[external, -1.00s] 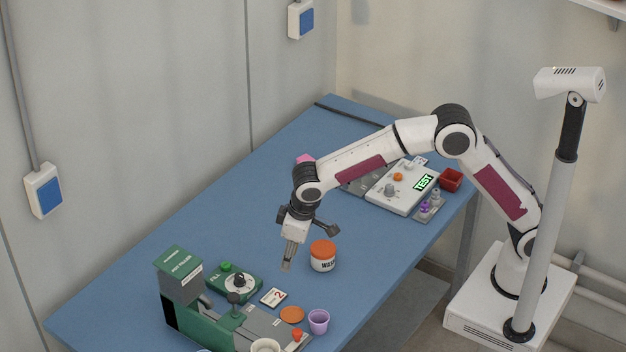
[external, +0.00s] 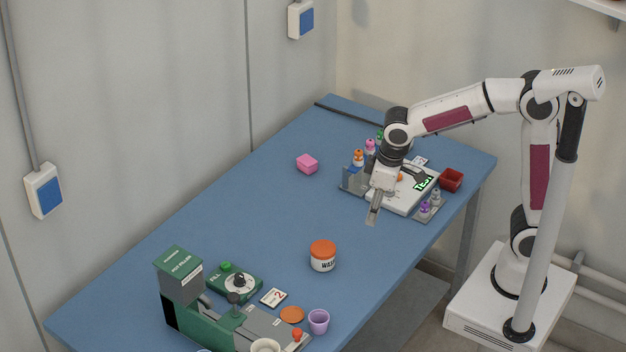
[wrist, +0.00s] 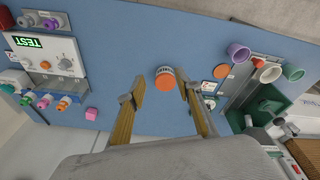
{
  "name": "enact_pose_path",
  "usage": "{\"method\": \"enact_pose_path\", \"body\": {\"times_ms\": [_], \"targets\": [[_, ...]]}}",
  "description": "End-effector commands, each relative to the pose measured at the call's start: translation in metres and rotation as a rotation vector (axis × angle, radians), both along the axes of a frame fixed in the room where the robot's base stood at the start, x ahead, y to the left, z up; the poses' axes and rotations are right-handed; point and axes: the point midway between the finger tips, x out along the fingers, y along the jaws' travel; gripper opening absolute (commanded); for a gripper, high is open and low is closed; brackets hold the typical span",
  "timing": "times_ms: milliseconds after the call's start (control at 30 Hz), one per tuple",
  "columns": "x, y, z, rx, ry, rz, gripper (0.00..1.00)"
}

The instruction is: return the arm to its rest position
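My gripper (external: 373,208) hangs above the table near the front of the white TEST unit, tilted slightly. In the wrist view its two fingers (wrist: 161,97) stand apart with nothing held between them. My arm is bent, with its elbow high over the base. The white jar with an orange lid (external: 323,256) stands on the blue table, clear of my gripper. In the wrist view the jar (wrist: 165,79) shows beyond the fingers, farther off on the table.
The white TEST unit (external: 408,203), racks of small bottles and a red bin (external: 451,180) lie at the right. A pink block (external: 307,163) sits behind. The green filler (external: 181,282), a purple cup (external: 318,321) and an orange disc (external: 292,314) are at the front. Mid-table is mostly clear.

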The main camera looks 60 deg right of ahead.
Motion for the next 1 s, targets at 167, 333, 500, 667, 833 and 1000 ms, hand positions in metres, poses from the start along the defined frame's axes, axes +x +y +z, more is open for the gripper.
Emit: {"method": "enact_pose_path", "body": {"times_ms": [167,333,500,667,833,1000], "targets": [[-0.025,-0.028,0.011,0.013,-0.013,-0.024,0.34],[-0.05,-0.05,0.017,0.027,-0.028,-0.05,0.34],[-0.073,-0.071,0.022,0.04,-0.047,-0.08,0.34],[-0.095,-0.088,0.025,0.053,-0.069,-0.116,0.34],[-0.116,-0.104,0.027,0.068,-0.099,-0.159,0.34],[-0.135,-0.119,0.029,0.081,-0.137,-0.209,0.34]]}}
